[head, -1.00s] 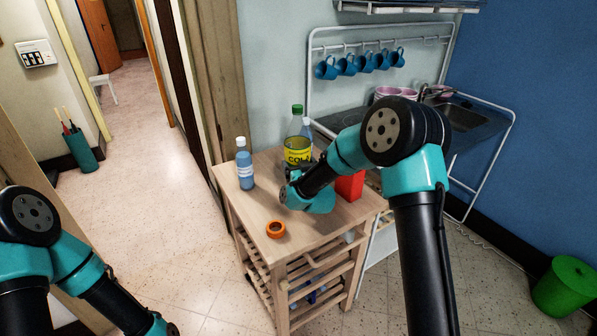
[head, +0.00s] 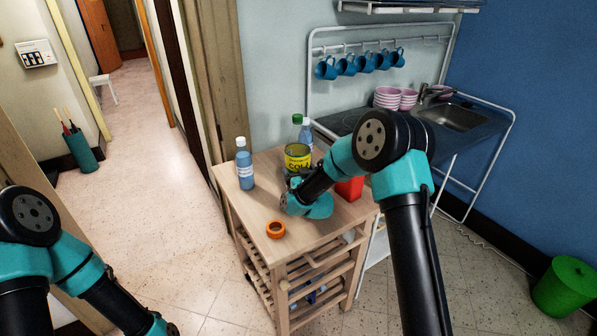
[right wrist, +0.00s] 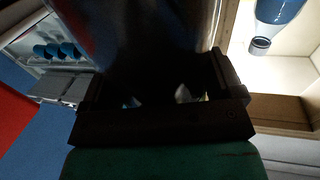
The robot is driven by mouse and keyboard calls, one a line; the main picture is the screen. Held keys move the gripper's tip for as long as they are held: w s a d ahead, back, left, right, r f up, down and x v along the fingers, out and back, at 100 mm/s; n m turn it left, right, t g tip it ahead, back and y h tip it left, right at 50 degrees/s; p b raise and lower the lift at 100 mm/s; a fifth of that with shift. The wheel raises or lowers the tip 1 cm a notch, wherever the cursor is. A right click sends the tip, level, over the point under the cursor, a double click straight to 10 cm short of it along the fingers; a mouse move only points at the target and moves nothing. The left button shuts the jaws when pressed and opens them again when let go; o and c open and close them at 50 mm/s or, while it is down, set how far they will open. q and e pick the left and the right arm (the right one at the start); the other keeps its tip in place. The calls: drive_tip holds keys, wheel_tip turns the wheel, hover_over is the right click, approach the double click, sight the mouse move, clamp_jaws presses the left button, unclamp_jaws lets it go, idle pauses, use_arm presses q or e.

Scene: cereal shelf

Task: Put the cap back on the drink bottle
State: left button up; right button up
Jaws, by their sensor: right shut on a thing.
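A clear drink bottle (head: 297,160) with a yellow cola label stands out near the back of the wooden cart. A green cap (head: 297,119) shows at its top; I cannot tell how firmly it sits. My right gripper (head: 293,190) is at the bottle's near side, its jaws partly hidden by the wrist. In the right wrist view it is shut on a large dark blurred shape (right wrist: 150,40), which I take to be the bottle. My left gripper (head: 162,327) is at the bottom edge, mostly cut off, away from the cart.
A blue bottle (head: 244,165) stands left on the cart (head: 250,215). An orange ring (head: 275,229) lies at its front. A red box (head: 350,188) is behind my right arm. A pale-capped bottle (head: 307,131) shows behind the cola bottle. The front cart top is mostly clear.

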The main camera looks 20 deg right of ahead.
drive_tip(key=o, duration=1.5)
drive_tip(key=shift+f, duration=0.1)
drive_tip(key=shift+s, duration=0.15)
drive_tip(key=s, duration=1.1)
drive_tip(key=shift+s+d, duration=0.25)
drive_tip(key=shift+s, duration=0.15)
